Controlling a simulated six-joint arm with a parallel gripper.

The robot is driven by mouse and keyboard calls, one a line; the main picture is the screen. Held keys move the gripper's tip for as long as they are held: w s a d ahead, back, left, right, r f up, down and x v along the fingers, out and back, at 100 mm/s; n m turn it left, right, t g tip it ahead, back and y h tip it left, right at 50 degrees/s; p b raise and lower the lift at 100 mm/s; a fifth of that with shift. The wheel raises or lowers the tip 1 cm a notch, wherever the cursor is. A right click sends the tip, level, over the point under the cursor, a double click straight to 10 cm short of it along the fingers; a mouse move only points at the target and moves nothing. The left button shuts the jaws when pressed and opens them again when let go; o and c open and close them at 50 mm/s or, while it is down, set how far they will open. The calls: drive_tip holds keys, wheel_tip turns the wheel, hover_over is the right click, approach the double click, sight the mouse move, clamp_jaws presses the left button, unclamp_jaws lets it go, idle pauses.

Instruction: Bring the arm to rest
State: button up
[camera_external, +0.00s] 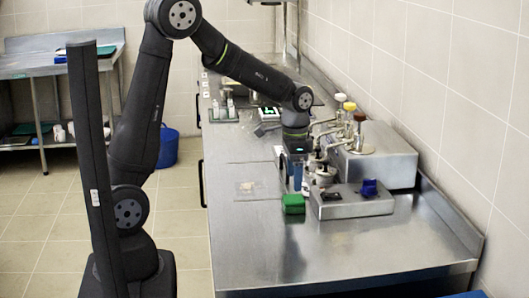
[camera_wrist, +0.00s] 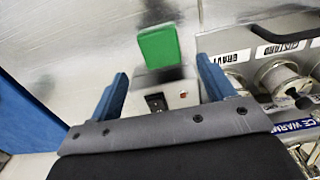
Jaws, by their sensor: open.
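My gripper (camera_external: 295,177) hangs low over the steel counter (camera_external: 340,245), beside the sauce warmer, with its blue fingers pointing down. In the wrist view my gripper (camera_wrist: 163,88) shows two blue fingers spread apart. Nothing is held between them. A green block (camera_external: 293,204) sits on the counter just in front of the gripper, and it also shows in the wrist view (camera_wrist: 158,46) beyond the fingertips. A small steel box with a black switch (camera_wrist: 157,102) and a red light appears between the fingers in the wrist view.
The sauce warmer (camera_external: 375,158) with several colour-topped pumps stands close on the right, against the wall. A low steel box (camera_external: 350,203) with a blue piece (camera_external: 370,187) is at its front. A scale-like item with a green display (camera_external: 268,114) lies behind. The front counter is clear.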

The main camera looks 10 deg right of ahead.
wheel_tip(320, 180, down, 8)
drive_tip(key=shift+f, duration=0.1)
wheel_tip(320, 180, up, 5)
drive_tip(key=shift+f, duration=0.15)
drive_tip(key=s+r, duration=0.7)
drive_tip(key=s, duration=0.4)
drive_tip(key=n, duration=0.5)
approach(293, 198)
drive_tip(key=a, duration=0.4)
drive_tip(key=shift+w+a+f+n, duration=0.6)
drive_tip(key=shift+w+a+n, duration=0.3)
drive_tip(key=shift+w, duration=0.85)
drive_tip(key=shift+w+a+f+n, duration=0.7)
drive_tip(key=shift+w+a, duration=0.4)
drive_tip(key=shift+w, duration=0.6)
drive_tip(key=shift+w+a+f+n, duration=0.55)
drive_tip(key=shift+w+a+n, duration=0.35)
drive_tip(key=shift+w, duration=0.85)
drive_tip(key=shift+o, duration=0.6)
drive_tip(key=shift+a, duration=0.1)
